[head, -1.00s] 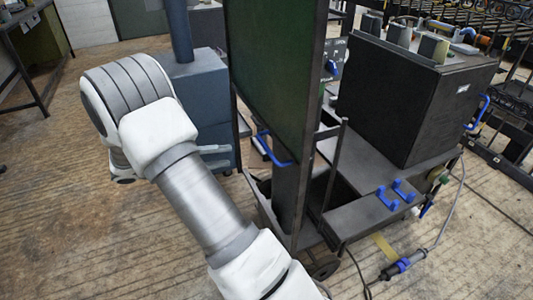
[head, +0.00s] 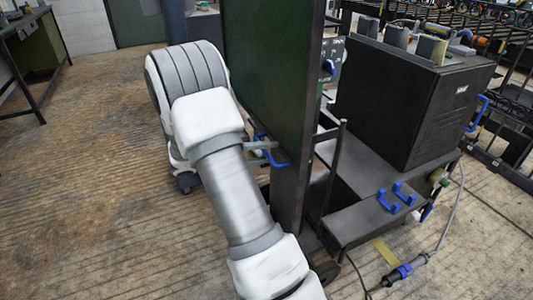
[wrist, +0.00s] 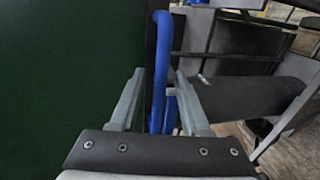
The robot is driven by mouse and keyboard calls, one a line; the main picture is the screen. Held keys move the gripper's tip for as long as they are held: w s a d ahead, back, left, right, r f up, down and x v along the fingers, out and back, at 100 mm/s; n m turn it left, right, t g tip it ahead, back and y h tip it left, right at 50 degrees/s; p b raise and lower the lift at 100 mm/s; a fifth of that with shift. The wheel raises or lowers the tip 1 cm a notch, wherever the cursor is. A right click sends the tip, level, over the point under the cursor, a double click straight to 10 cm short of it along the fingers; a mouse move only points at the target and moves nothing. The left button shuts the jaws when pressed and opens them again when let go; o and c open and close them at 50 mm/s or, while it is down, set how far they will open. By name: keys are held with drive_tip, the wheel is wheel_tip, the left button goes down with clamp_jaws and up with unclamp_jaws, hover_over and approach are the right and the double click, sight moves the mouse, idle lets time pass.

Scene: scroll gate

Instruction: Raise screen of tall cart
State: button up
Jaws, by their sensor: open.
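The tall cart (head: 335,228) stands right of centre in the head view. Its screen is a dark green upright panel (head: 262,75) with a black frame. A blue bar handle (head: 279,160) sticks out low on the screen. In the wrist view the handle (wrist: 161,45) runs upright along the right edge of the green screen (wrist: 65,80). My gripper (wrist: 160,75) is open, with one grey finger on each side of the handle. I cannot tell whether either finger touches it.
A large black box (head: 400,105) sits on the cart. A cable with a blue plug (head: 403,271) lies on the floor to the right. Dark racks (head: 510,130) stand behind. The wooden floor (head: 80,190) to the left is clear.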

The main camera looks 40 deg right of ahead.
clamp_jaws()
idle(1.4)
